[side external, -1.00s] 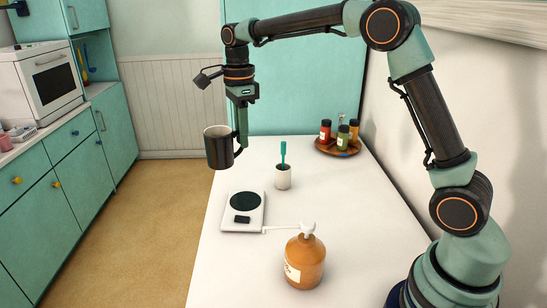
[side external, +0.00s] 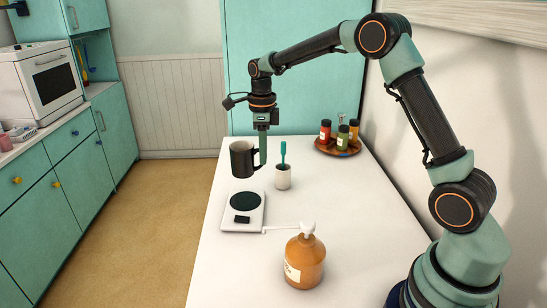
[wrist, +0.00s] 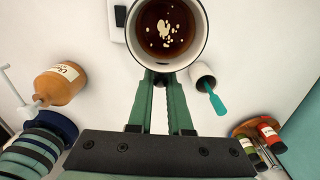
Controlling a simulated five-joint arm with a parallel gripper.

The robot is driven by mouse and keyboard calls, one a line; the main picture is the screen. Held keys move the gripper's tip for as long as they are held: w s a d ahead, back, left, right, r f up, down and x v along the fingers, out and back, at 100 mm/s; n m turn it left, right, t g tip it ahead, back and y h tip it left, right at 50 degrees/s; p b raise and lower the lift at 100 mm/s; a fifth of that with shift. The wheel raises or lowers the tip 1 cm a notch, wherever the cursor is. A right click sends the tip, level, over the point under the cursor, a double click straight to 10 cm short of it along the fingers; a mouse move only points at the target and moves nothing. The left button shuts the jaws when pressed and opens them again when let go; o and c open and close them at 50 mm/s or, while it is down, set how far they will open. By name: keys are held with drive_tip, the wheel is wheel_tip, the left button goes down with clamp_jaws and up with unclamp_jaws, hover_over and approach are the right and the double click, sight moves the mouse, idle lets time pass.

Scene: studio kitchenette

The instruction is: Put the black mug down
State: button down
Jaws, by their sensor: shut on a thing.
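The black mug (side external: 242,160) is upright in the side view, behind the kitchen scale and left of the white cup. The wrist view looks down into the mug (wrist: 167,66), which has a pale rim and holds dark brown liquid with pale flecks. My gripper (side external: 262,152) points down and is shut on the mug's handle side; its green fingers (wrist: 160,85) reach the mug in the wrist view. I cannot tell for sure whether the mug's base is clear of the white table (side external: 340,215).
The white scale (side external: 243,222) with a dark round plate is in front of the mug. A white cup (side external: 283,180) with a teal brush stands close on the right. An amber pump bottle (side external: 304,263) is in front. A wooden tray (side external: 326,148) holds several jars at back right.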

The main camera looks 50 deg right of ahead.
drive_tip(key=shift+f, duration=4.5)
drive_tip(key=shift+f, duration=0.1)
drive_tip(key=c, duration=0.8)
unclamp_jaws()
drive_tip(key=shift+f, duration=0.1)
drive_tip(key=shift+c, duration=0.2)
